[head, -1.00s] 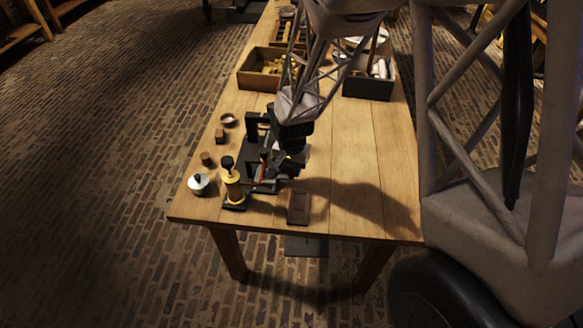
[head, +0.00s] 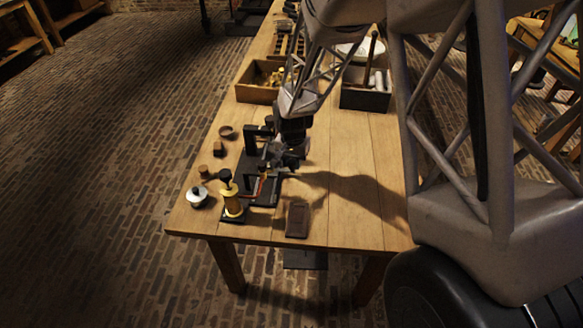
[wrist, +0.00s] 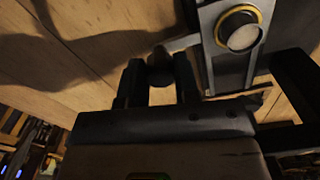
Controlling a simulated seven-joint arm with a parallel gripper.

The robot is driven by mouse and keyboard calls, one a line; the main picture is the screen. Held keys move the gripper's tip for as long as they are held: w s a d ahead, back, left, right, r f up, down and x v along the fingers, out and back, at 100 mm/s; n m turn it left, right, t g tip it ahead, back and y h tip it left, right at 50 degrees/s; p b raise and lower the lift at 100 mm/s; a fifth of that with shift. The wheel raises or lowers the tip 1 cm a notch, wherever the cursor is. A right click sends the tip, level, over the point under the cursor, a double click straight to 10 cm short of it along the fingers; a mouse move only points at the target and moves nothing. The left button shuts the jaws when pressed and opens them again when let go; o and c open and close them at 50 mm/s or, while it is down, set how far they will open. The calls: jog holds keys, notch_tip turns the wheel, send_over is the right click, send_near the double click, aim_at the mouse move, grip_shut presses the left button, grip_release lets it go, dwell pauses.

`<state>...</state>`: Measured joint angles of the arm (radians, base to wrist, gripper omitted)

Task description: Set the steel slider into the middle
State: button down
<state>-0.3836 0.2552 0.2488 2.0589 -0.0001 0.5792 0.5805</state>
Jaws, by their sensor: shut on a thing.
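My gripper (head: 288,160) is low over the table, at the right side of a black apparatus (head: 250,167). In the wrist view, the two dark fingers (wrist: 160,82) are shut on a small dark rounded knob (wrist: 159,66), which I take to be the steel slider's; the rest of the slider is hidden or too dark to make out. Just right of the fingers is a grey metal rail part (wrist: 208,50) of the apparatus, bearing a brass-ringed round disc (wrist: 242,32). In the head view my gripper hides the held piece and part of the apparatus.
A dark shallow tray (head: 297,220) lies in front. A white lidded pot (head: 197,199), small brown blocks (head: 218,149) and a small bowl (head: 226,131) stand left. Wooden boxes (head: 258,95) are behind.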

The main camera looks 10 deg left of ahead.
jog(key=c, duration=0.8)
grip_release()
jog(key=shift+c, duration=0.2)
jog(key=shift+r, duration=0.15)
jog(key=shift+r, duration=3.8)
